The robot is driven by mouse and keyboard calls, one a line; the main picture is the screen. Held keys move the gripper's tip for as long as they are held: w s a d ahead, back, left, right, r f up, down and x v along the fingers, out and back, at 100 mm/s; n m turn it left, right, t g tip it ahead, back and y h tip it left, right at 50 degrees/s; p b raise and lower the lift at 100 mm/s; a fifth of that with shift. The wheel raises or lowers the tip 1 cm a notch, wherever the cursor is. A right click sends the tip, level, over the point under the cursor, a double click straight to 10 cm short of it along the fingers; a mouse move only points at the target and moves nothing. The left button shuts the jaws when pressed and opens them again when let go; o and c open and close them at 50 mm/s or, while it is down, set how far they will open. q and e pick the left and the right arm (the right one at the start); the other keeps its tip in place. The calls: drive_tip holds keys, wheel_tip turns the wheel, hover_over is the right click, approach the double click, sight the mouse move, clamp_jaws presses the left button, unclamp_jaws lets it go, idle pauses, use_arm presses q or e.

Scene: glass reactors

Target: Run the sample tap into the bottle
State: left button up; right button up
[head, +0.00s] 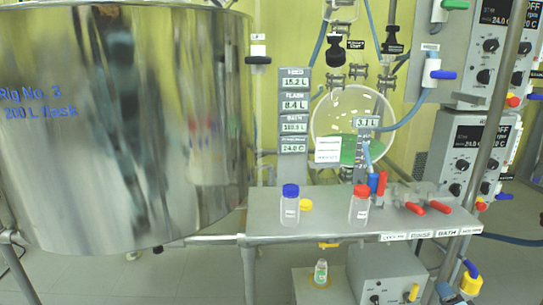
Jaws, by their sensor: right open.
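A small clear bottle (321,272) with a green label stands upright below the bench, on a yellow-ringed spot of a low grey box. A yellow tap part (328,245) shows under the bench's front edge, directly above the bottle. A gap separates the two, and no flow can be made out. A small yellow cap (306,205) lies on the bench above. I cannot make out either of my grippers in the head view, and nothing is seen touching the bottle or the tap.
A blue-capped bottle (290,205) and a red-capped bottle (359,204) stand on the steel bench (325,222). Red valve handles (414,208) are to their right. A large steel vessel (120,130) fills the left. A grey control box (388,272) stands right of the small bottle.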

drive_tip(key=s+a+r+n+g+y, duration=0.1)
drive_tip(key=s+a+r+n+y, duration=0.15)
drive_tip(key=s+a+n, duration=0.4)
drive_tip(key=s+a+r+n+g+y, duration=0.15)
drive_tip(key=s+a+n+y, duration=0.25)
drive_tip(key=s+a, duration=0.55)
drive_tip(key=s+a+r+n+g+y, duration=0.1)
drive_tip(key=s+a+r+n+y, duration=0.3)
drive_tip(key=a, duration=0.7)
drive_tip(key=s+a+r+n+y, duration=0.1)
drive_tip(key=s+a+r+n, duration=0.65)
drive_tip(key=s, duration=0.45)
drive_tip(key=w+a+r+m+t+h, duration=0.2)
drive_tip(key=w+a+r+m+t, duration=0.2)
drive_tip(key=r+m, duration=0.25)
use_arm(q)
drive_tip(key=s+a+r+g+y+p, duration=0.4)
drive_tip(key=a+r+g+y+p, duration=0.1)
drive_tip(key=p, duration=3.2)
drive_tip(key=a+g+y, duration=0.1)
drive_tip(key=a+g, duration=0.1)
drive_tip(key=a, duration=0.1)
drive_tip(key=shift+r, duration=0.2)
use_arm(e)
drive_tip(key=s+d+r+g+h, duration=0.4)
drive_tip(key=d+g+h, duration=0.2)
drive_tip(key=d+g, duration=0.1)
drive_tip(key=shift+s+d+r, duration=0.2)
drive_tip(key=shift+s+d, duration=0.05)
drive_tip(key=shift+d, duration=0.35)
